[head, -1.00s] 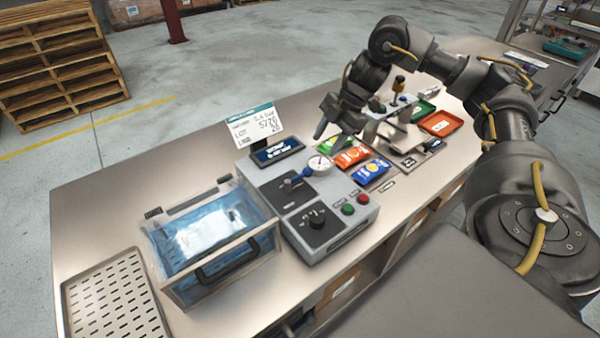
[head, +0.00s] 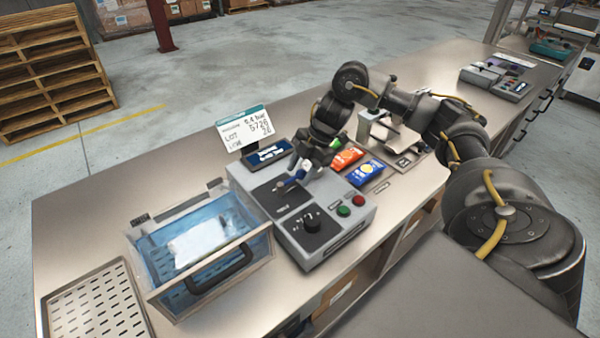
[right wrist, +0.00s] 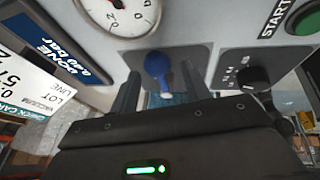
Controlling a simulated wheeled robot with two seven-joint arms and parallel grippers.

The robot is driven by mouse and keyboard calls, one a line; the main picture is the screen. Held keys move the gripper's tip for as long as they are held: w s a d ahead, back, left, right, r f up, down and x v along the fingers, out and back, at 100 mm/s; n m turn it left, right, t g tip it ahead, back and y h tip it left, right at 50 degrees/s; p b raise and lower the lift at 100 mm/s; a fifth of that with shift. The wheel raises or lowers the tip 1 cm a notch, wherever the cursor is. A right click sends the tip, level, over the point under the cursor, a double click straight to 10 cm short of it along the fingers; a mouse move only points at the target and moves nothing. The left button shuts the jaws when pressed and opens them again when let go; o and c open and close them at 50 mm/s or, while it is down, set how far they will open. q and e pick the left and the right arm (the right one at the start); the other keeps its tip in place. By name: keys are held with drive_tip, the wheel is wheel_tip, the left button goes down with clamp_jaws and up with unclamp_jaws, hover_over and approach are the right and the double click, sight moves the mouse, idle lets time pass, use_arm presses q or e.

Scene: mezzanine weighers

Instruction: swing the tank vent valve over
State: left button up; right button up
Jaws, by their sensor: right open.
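The tank vent valve, a blue lever (head: 289,183), sits on top of the grey control box (head: 350,222). In the right wrist view the blue lever (right wrist: 157,68) shows between my two fingers, with a gap at each side. My right gripper (head: 300,172) is open and low over the box; it also shows in the right wrist view (right wrist: 158,82). The clear blue tank (head: 258,252) with a white pack inside stands left of the box. My left gripper is out of view.
A dial gauge (right wrist: 122,12) sits close to my right gripper. The box also carries a black knob (head: 312,224), a green button (head: 343,211) and a red button (head: 358,200). A sign (head: 247,130) stands behind. A perforated tray (head: 95,305) lies at left.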

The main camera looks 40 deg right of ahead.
drive_tip(key=shift+w+a+f, duration=0.1)
drive_tip(key=shift+f, duration=0.15)
clamp_jaws()
idle(0.3)
